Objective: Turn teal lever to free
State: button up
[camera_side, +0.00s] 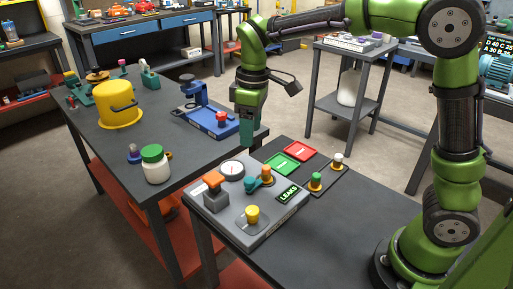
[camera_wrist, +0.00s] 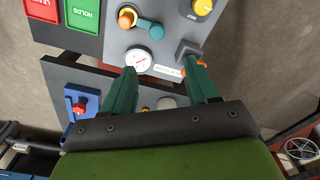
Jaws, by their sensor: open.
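The teal lever (camera_side: 252,184) sits on top of a grey panel box (camera_side: 272,220), with an orange hub at one end. In the side view its teal end points to the lower left of the hub. In the wrist view the teal lever (camera_wrist: 155,31) reaches to the right of and slightly below its orange hub. My gripper (camera_side: 250,142) is above the far edge of the box, pointing down, apart from the lever. In the wrist view my gripper (camera_wrist: 162,69) is open, its fingers apart with nothing held between them. I cannot make out a "free" mark.
Green (camera_side: 282,163) and red (camera_side: 301,151) plates and two pegs lie to the right. A blue fixture (camera_side: 208,121) stands on the far bench.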

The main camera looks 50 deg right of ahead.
aim_at(249, 179)
jog(key=f+n, duration=0.1)
jog(key=f, duration=0.4)
jog(key=f+n, duration=0.1)
jog(key=f, duration=0.4)
jog(key=w+f+n, duration=0.1)
jog(key=f, duration=0.4)
jog(key=shift+d+f+g, duration=0.1)
jog(key=shift+g, duration=0.2)
jog(key=shift+c, duration=0.2)
jog(key=c, duration=1)
